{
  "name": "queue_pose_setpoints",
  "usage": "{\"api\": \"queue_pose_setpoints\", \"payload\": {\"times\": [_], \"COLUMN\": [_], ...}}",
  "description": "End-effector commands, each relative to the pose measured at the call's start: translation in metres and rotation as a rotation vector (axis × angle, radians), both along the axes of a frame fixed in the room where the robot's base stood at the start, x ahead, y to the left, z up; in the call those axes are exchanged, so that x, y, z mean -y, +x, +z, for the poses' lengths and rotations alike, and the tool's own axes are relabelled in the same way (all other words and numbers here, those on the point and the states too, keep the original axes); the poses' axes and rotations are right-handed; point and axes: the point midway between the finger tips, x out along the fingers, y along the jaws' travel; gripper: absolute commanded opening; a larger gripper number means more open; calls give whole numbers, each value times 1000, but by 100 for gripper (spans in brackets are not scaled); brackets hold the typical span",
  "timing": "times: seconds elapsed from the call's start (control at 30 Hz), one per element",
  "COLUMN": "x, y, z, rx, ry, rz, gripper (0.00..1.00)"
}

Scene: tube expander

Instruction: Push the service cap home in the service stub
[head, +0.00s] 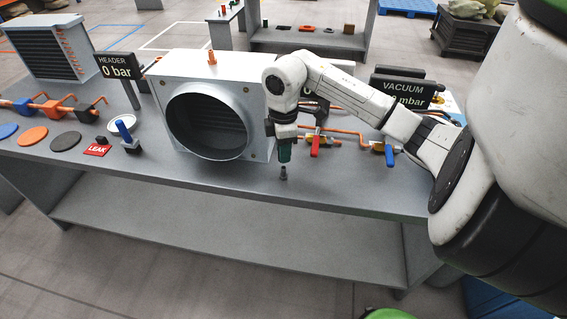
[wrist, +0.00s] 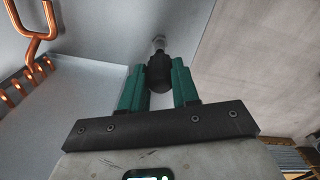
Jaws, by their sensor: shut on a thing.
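My gripper (head: 284,152) points down over the front part of the grey bench, right of the white box's round duct. Its green fingers (wrist: 160,88) are shut on a dark cylindrical piece (wrist: 159,73) with a silver end (wrist: 159,44) pointing away from the palm. It looks like the service cap. In the head view this piece (head: 283,172) shows below the fingertips; I cannot tell whether it touches the bench. A short copper stub (head: 212,58) stands upright on top of the box; I cannot tell whether it is the service stub.
The white box (head: 257,130) with its round duct (head: 208,121) stands left of my gripper. Copper pipes with red (head: 316,146) and blue (head: 390,154) valve handles lie to the right. Discs, a red LEAK tag (head: 97,150) and a blue-handled tool (head: 126,136) sit at left. The front bench strip is clear.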

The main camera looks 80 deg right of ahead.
Motion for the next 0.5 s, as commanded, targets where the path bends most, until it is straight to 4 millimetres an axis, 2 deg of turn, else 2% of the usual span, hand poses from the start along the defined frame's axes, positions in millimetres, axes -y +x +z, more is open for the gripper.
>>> {"api": "queue_pose_setpoints", "payload": {"times": [0.17,0.5], "x": [0,0], "y": [0,0], "z": [9,9], "rx": [0,0], "ry": [0,0], "rz": [0,0], "gripper": [0,0]}}
